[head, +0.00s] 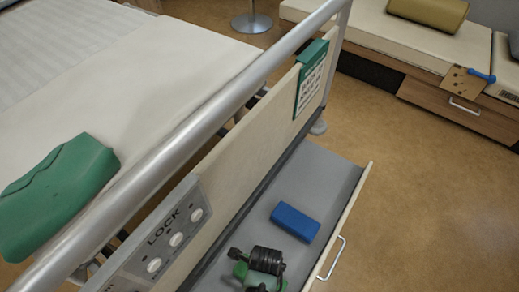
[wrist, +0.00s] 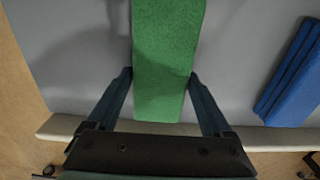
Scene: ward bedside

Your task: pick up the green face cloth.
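The green face cloth (wrist: 167,60) is a long folded strip lying on the grey floor of an open drawer. In the wrist view it runs from the top edge down between my fingers. In the head view only bits of its green (head: 241,271) show around my dark gripper (head: 264,262), which hides most of it. In the wrist view my gripper (wrist: 160,75) is open, with one finger on each side of the cloth. The fingertips are close to its edges; I cannot tell whether they touch.
A blue folded cloth (head: 296,221) lies in the same drawer, right of my gripper. The drawer front (head: 346,223) with its handle and the bed's side panel (head: 262,138) bound the space. A larger green pad (head: 57,195) lies on the bed's left.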

